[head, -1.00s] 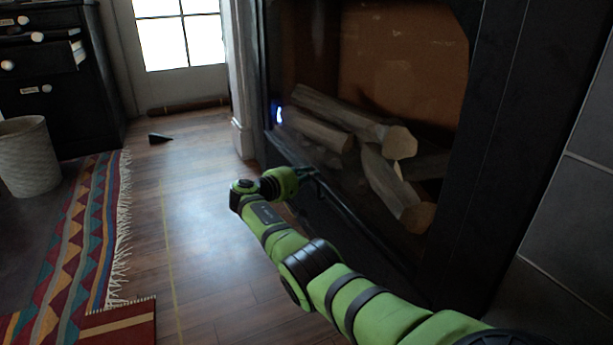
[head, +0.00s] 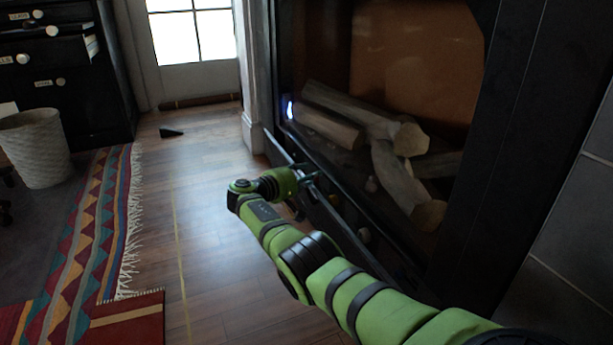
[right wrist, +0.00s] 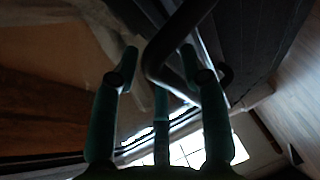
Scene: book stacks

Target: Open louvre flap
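The louvre flap (head: 342,228) is the long dark panel low on the front of the black fireplace. Its upper edge leans out, with a gap and small round shapes behind it. My right gripper (head: 308,179) is at the flap's upper edge, towards its far end. In the right wrist view, the two fingers (right wrist: 159,58) stand apart, with a dark bent bar (right wrist: 160,70), which looks like the flap's handle, between and across them. Whether the fingers touch it is not clear. My left gripper is in neither view.
Logs (head: 370,135) lie in the fireplace above the flap. A small dark wedge (head: 171,132) lies on the wood floor. A patterned rug (head: 85,235), a woven basket (head: 35,148) and a dark drawer cabinet (head: 75,85) are at left. The floor left of my arm is clear.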

